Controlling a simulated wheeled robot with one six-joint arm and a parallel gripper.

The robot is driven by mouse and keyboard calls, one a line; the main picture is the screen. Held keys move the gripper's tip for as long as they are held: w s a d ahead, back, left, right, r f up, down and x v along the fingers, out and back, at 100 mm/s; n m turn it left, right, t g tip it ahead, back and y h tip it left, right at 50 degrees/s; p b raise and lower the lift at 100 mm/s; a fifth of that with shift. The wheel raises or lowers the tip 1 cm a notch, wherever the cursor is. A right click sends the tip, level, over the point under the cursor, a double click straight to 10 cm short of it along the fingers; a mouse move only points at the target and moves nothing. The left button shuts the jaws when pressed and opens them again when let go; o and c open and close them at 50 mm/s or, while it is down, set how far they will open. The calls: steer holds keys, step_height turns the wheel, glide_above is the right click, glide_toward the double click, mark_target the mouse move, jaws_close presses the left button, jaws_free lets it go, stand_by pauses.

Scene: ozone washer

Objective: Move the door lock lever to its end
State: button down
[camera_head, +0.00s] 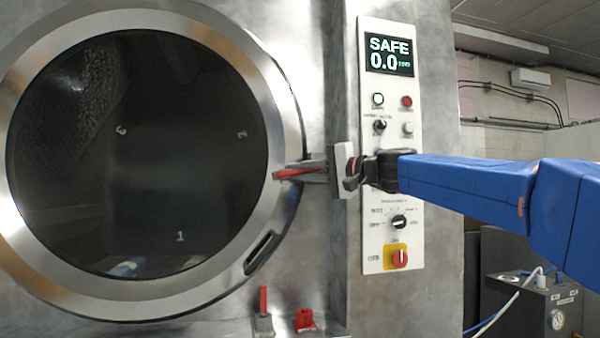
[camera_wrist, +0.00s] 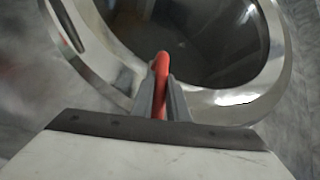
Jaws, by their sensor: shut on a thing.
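The door lock lever (camera_head: 288,173) is a red bar at the right edge of the round door, pointing roughly level in the head view. My gripper (camera_head: 305,170) reaches in from the right and is shut on it. In the wrist view the red lever (camera_wrist: 161,68) stands between the two grey fingers of my gripper (camera_wrist: 160,95), its rounded end sticking out past them. The lever's mount is hidden behind the fingers. The round door (camera_head: 285,95) has a metal ring and dark glass and appears closed.
The control panel (camera_head: 375,240) stands behind my arm, with a display reading SAFE 0.0, buttons and a red-yellow switch (camera_head: 399,257). A slot-like handle (camera_head: 261,253) sits on the door's lower right. A red upright pin (camera_head: 263,299) and a red block (camera_head: 305,319) are below.

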steer(key=shift+f, duration=0.15)
steer(key=w+d+f+n+h, duration=0.2)
steer(key=d+f+n+h, duration=0.5)
steer(key=h, duration=0.4)
steer(key=shift+w+d+f+n+g+h, duration=0.2)
steer(key=shift+w+d+n+g+h, duration=0.15)
steer(key=shift+d+n, duration=0.45)
steer(key=shift+d, duration=0.15)
stand_by(0.3)
steer(key=c, duration=1.7)
jaws_free()
steer(key=shift+c, duration=0.2)
steer(key=shift+s+r, duration=0.1)
steer(key=v, duration=1.7)
